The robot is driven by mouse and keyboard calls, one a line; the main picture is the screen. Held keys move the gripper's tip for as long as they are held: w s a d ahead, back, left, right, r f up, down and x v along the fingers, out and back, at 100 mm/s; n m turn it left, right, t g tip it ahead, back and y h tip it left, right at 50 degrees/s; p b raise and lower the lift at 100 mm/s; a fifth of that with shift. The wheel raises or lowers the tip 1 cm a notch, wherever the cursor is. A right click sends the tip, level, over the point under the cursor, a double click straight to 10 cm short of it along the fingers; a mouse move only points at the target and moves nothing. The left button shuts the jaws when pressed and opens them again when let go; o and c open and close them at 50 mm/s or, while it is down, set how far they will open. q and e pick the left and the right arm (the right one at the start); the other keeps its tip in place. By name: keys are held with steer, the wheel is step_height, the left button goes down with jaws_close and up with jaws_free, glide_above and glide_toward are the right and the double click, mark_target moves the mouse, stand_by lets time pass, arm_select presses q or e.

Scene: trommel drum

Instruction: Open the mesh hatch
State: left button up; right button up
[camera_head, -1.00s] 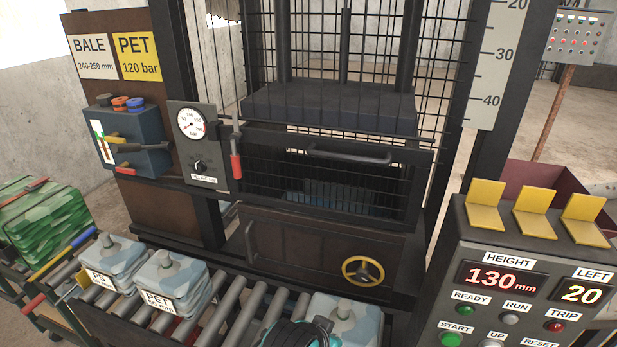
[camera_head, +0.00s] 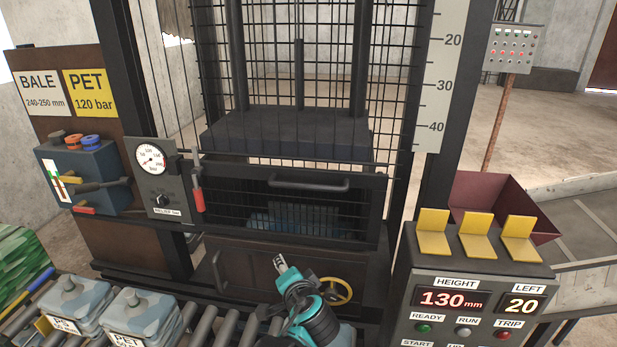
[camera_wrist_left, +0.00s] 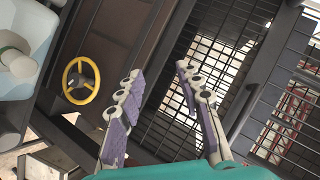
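The mesh hatch (camera_head: 345,212) is a black framed panel with dark bars and a horizontal handle (camera_head: 308,186) near its top. It appears shut in the press front. A red-handled lever (camera_head: 198,197) hangs upright at its left edge. My left gripper (camera_head: 281,262) is below the hatch, in front of the brown lower door and left of the yellow handwheel. In the left wrist view my left gripper (camera_wrist_left: 158,74) has its two fingers spread and nothing between them. Dark mesh (camera_wrist_left: 165,128) lies beyond the fingers. My right gripper is not in view.
The yellow handwheel (camera_head: 337,290) sits on the brown door (camera_head: 240,268). A control console (camera_head: 470,290) stands at right. A gauge box (camera_head: 160,180) is left of the lever.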

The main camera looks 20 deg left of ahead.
arm_select(q)
steer(key=w+r+m+t+y+p, duration=0.2)
steer(key=w+r+m+t+y, duration=0.1)
steer(key=w+r, duration=0.4)
steer(key=m+t+p, duration=0.2)
steer(key=t, duration=0.1)
glide_toward(312, 189)
steer(key=x, duration=0.3)
steer(key=shift+m+y, duration=0.3)
steer(key=shift+y, duration=0.1)
steer(key=x, duration=0.8)
steer(key=shift+w+d+f+b, duration=0.15)
steer(key=shift+d+b, duration=0.05)
steer(key=shift+b, duration=0.2)
jaws_close()
